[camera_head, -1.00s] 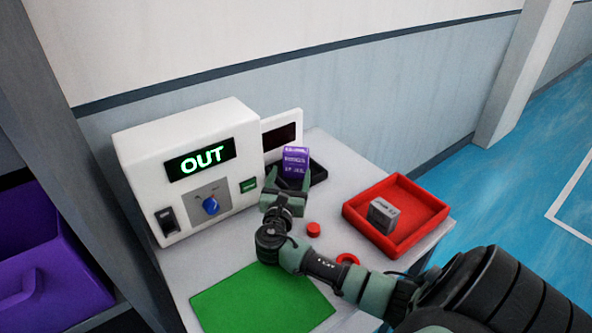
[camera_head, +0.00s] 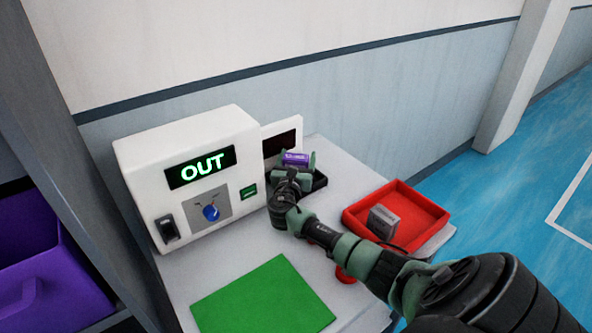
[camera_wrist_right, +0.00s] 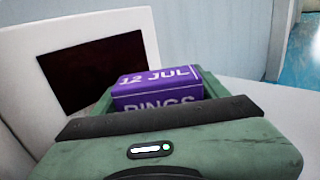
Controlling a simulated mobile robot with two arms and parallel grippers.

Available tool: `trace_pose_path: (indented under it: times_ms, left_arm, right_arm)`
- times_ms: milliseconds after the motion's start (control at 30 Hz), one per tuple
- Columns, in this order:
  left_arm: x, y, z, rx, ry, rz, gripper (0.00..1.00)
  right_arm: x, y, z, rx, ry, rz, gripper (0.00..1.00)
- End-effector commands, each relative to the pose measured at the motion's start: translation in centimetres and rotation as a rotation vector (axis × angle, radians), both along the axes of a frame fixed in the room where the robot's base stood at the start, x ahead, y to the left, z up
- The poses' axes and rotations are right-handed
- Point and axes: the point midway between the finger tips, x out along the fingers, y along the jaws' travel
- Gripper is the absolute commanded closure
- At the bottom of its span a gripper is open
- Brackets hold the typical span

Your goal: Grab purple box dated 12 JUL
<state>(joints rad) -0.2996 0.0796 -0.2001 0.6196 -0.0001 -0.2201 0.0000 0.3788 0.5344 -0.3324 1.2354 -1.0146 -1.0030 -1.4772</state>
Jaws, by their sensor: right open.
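The purple box (camera_head: 296,158) sits at the black tray (camera_head: 320,181) beside the white machine. In the right wrist view the purple box (camera_wrist_right: 158,86) shows "12 JUL" on its upper face and "RINGS" below, partly cut off by my gripper's green body. My right gripper (camera_head: 297,164) is open at the box, with its fingers on either side of it. I cannot tell whether the fingers touch it. My left gripper is out of view.
The white machine (camera_head: 190,150) reads "OUT" and has a blue knob, with a dark-screened panel (camera_head: 281,142) close behind the box. A red tray (camera_head: 420,215) holds a grey box (camera_head: 383,221). A green mat (camera_head: 262,295) lies in front. A purple bin (camera_head: 50,270) stands left.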

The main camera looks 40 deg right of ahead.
Motion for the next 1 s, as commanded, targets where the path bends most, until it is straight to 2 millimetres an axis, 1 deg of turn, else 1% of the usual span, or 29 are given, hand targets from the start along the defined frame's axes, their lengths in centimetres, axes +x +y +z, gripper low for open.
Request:
trace_pose_path:
  times_ms: [133,167,200,267,300,333,567,667,767,867,1000]
  left_arm:
    - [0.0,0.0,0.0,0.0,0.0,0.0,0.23]
    - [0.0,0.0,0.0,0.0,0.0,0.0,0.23]
    - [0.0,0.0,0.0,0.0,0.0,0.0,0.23]
    - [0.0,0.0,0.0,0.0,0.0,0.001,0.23]
    - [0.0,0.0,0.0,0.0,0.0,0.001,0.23]
    - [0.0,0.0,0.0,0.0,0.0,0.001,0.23]
    - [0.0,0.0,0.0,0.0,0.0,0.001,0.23]
    - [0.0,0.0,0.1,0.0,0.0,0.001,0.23]
    - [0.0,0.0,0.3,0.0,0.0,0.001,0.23]
    - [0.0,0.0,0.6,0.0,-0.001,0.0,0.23]
    - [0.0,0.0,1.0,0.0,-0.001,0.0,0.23]
  right_arm:
    - [0.0,0.0,0.0,0.0,0.0,0.0,0.26]
    - [0.0,0.0,0.0,0.0,0.0,0.0,0.35]
    - [0.0,0.0,0.0,0.0,0.0,0.0,0.46]
    - [0.0,0.0,0.0,0.0,0.0,0.0,0.63]
    - [0.0,0.0,0.0,0.0,0.0,0.0,0.74]
    - [0.0,0.0,0.0,-0.001,-0.001,0.0,0.78]
    - [0.0,0.1,0.1,-0.001,-0.001,0.0,0.78]
    - [0.0,0.0,0.5,-0.002,-0.001,0.0,0.78]
    - [0.0,0.0,1.3,0.0,-0.003,-0.001,0.78]
    - [0.0,0.0,2.7,0.0,-0.004,0.0,0.78]
    - [0.0,0.0,5.3,-0.001,-0.006,0.001,0.78]
